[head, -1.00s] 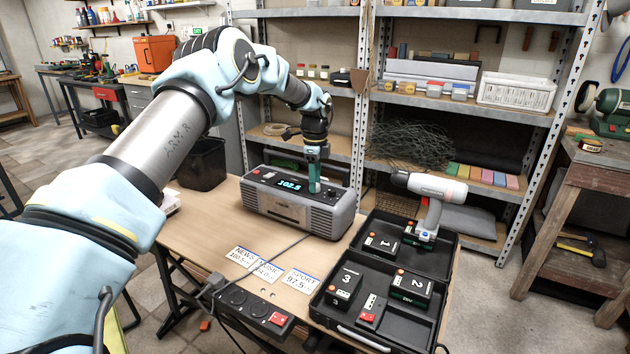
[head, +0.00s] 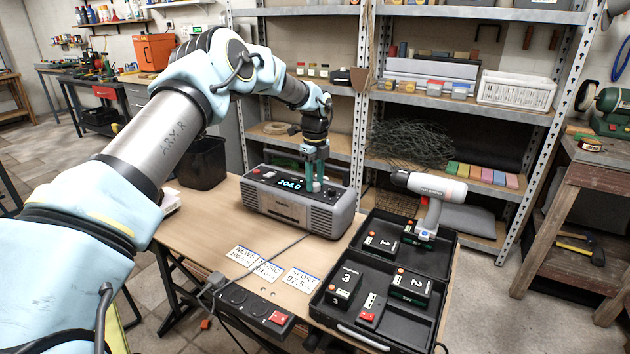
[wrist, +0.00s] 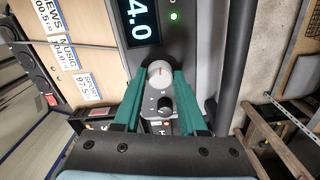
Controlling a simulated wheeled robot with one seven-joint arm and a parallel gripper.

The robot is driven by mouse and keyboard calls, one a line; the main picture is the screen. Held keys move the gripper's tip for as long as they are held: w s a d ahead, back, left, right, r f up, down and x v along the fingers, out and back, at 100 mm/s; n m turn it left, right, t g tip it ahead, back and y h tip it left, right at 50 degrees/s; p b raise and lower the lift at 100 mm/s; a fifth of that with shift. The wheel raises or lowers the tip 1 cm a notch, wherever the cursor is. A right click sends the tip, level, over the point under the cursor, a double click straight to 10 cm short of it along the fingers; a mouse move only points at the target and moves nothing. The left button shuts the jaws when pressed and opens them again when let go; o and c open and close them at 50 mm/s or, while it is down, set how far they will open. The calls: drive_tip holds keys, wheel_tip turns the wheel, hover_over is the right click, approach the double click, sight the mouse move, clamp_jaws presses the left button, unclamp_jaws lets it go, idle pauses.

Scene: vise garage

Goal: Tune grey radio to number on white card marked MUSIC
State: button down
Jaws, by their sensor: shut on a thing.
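The grey radio (head: 300,208) stands on the wooden table, and its lit display (head: 291,184) reads 104.0. The end of that number, 4.0, shows on the display in the wrist view (wrist: 137,20). My gripper (head: 313,188) reaches down onto the radio's top. In the wrist view its teal fingers are shut on the pale round tuning knob (wrist: 160,75), which has a red mark. A small black knob (wrist: 165,105) sits beside it.
The NEWS card (head: 242,255) and SPORT card (head: 301,280) flank the MUSIC card. A cable crosses the table to a power strip (head: 250,310). An open black case (head: 335,312) with batteries and a drill (head: 430,195) stands right of the radio. Metal shelves are behind.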

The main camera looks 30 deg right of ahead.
sight(315, 184)
drive_tip(key=shift+c, duration=2.3)
unclamp_jaws()
drive_tip(key=shift+r, duration=0.1)
wheel_tip(315, 184, up, 11)
drive_tip(key=b, duration=0.2)
drive_tip(key=shift+f, duration=0.2)
